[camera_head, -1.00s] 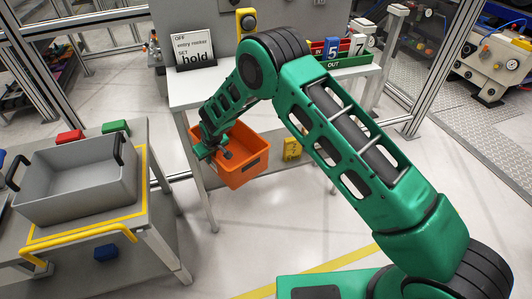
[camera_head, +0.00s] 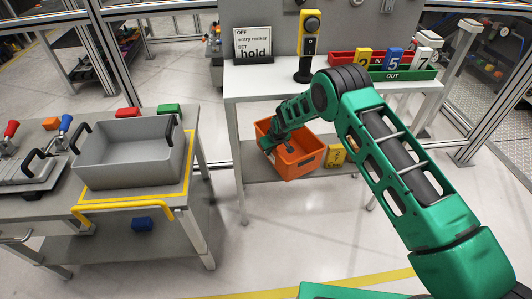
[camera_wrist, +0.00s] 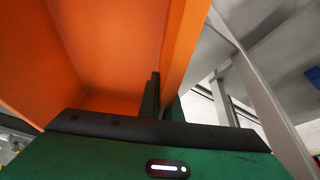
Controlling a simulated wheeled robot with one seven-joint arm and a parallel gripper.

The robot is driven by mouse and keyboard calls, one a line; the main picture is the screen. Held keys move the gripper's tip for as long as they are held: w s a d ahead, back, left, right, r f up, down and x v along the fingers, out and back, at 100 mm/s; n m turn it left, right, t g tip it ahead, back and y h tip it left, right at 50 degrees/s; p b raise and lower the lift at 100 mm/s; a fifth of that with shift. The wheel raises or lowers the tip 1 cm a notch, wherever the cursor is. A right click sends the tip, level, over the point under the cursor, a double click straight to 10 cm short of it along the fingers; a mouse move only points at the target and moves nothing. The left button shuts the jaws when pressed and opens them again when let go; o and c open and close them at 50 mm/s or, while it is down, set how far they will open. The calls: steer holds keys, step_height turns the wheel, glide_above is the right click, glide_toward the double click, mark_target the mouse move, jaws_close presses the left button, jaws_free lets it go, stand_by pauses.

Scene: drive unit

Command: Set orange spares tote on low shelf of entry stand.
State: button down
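The orange spares tote (camera_head: 306,163) hangs at the low shelf (camera_head: 262,172) of the entry stand (camera_head: 285,82), under its white top. I cannot tell whether its base touches the shelf. My gripper (camera_head: 284,147) is at the tote's near left side, with its fingers partly hidden. In the wrist view the tote's orange wall (camera_wrist: 185,45) runs down between the dark fingers of my gripper (camera_wrist: 162,95), which appear shut on it. The tote's inside (camera_wrist: 105,45) looks empty where it shows.
A yellow block (camera_head: 337,156) is on the low shelf just right of the tote. Stand legs (camera_head: 238,165) flank the shelf. A workbench (camera_head: 190,215) with a grey tote (camera_head: 130,165) is at left. A sign (camera_head: 253,46) and red and green bins (camera_head: 403,75) are on the stand top.

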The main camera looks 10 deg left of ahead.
mark_target(270, 157)
steer(key=shift+w+f, duration=0.2)
steer(key=shift+f, duration=1.75)
steer(key=c, duration=2)
jaws_free()
steer(key=shift+s+d+f, duration=0.1)
steer(key=shift+s+f, duration=0.05)
steer(key=v, duration=1.2)
steer(key=shift+s, duration=0.1)
